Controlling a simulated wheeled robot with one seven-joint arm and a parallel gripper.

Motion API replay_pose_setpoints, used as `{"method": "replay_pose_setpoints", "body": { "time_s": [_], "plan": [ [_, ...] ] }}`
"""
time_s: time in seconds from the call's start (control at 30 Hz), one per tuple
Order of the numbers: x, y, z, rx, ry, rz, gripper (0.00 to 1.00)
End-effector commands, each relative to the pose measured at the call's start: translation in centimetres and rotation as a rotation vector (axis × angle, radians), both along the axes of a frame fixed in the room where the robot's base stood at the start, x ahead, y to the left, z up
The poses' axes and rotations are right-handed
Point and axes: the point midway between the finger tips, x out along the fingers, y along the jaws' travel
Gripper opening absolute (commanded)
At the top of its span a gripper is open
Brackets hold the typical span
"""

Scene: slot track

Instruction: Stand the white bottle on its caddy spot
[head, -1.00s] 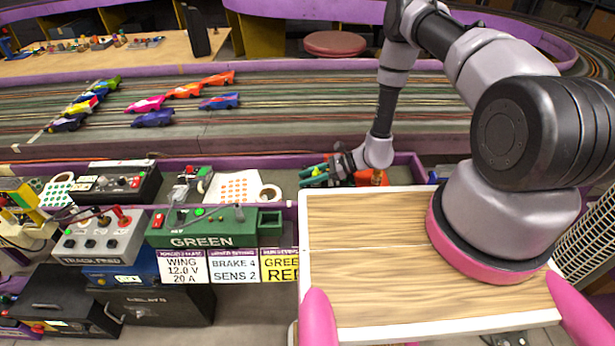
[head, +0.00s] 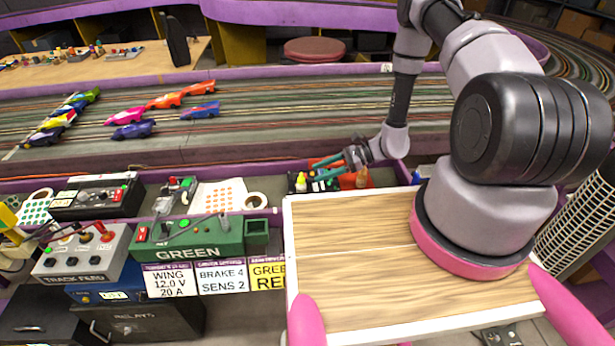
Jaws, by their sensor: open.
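My gripper (head: 322,176), with teal fingers, is open and points left over the tray behind my wooden deck. A small yellow-topped bottle (head: 301,182) stands just left of the fingertips, among dark items. An amber bottle (head: 361,178) stands to the right, below my wrist. A red-orange object (head: 330,162), perhaps part of a caddy, shows behind the fingers. I cannot make out a clearly white bottle or the empty caddy spot. The gripper and wrist hide part of this area, and whether the fingers touch anything is too small to tell.
The purple-edged tray holds a tape roll (head: 256,200) and a sheet of orange dots (head: 218,196). The green control box (head: 190,238) stands left of my deck. Several slot cars (head: 130,115) sit on the track behind. A blue item (head: 417,178) is right of my wrist.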

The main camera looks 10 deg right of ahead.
Motion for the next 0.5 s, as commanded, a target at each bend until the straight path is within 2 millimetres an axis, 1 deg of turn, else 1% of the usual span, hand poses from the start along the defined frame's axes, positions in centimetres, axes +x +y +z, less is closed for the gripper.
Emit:
{"method": "replay_pose_setpoints", "body": {
  "time_s": [0.03, 0.17, 0.4, 0.47, 0.5],
  "plan": [
    [0.0, -0.6, 0.3, 0.000, 0.000, -0.001, 0.59],
    [0.0, -1.3, 0.5, 0.000, 0.001, 0.000, 0.59],
    [0.0, -1.5, 0.7, -0.001, -0.001, 0.003, 0.59],
    [0.2, -1.5, 1.3, -0.004, -0.009, 0.010, 0.59],
    [0.5, -1.5, 1.9, -0.008, -0.019, 0.019, 0.59]
  ]
}}
